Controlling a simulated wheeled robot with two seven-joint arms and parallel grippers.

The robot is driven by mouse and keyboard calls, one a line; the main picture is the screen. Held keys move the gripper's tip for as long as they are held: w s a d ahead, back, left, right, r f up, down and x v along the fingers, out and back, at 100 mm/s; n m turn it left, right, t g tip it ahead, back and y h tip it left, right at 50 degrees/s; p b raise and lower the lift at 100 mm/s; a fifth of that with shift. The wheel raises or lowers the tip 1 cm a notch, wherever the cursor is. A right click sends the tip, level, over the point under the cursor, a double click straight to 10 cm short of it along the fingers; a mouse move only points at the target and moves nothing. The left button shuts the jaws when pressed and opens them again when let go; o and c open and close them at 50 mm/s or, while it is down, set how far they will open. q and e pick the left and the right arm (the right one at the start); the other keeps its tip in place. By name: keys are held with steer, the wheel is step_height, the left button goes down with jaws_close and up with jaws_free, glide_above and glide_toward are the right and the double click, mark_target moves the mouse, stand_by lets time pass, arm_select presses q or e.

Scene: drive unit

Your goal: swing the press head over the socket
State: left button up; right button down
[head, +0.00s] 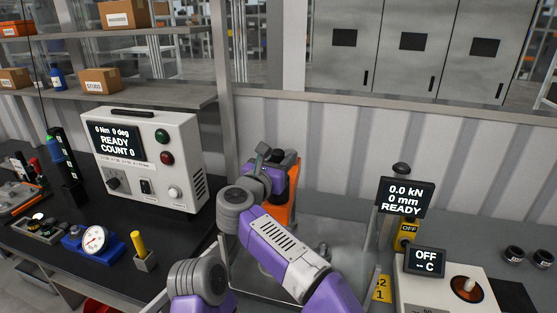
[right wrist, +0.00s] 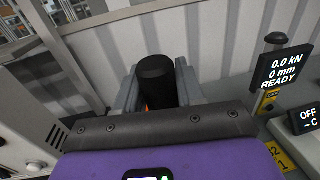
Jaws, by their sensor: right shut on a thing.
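My right gripper (head: 268,158) is at the top of an orange upright part (head: 292,192), likely the press, near the back wall. In the right wrist view my right gripper (right wrist: 157,88) has its two grey fingers closed on either side of a black cylindrical grip (right wrist: 157,70). A bit of orange shows just below the grip. The press display (head: 405,196) reads 0.0 kN, 0 mm, READY. My right arm covers much of the area below the orange part, and I cannot make out the socket. My left gripper is not in view.
A white tester box (head: 180,150) stands on the dark bench at left, with a dial gauge (head: 95,239) in front. A white heater unit (head: 467,286) reading OFF is at lower right. A ribbed wall (head: 340,145) closes off the back.

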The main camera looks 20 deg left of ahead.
steer(key=shift+s+a+r, duration=0.1)
steer(key=shift+a, duration=0.15)
stand_by(0.4)
steer(key=c, duration=0.8)
jaws_free()
steer(key=shift+s, duration=0.2)
steer(key=s, duration=0.2)
steer(key=s+b, duration=0.1)
steer(key=s, duration=0.1)
steer(key=s+b, duration=0.1)
steer(key=s, duration=0.2)
steer(key=shift+a, duration=0.3)
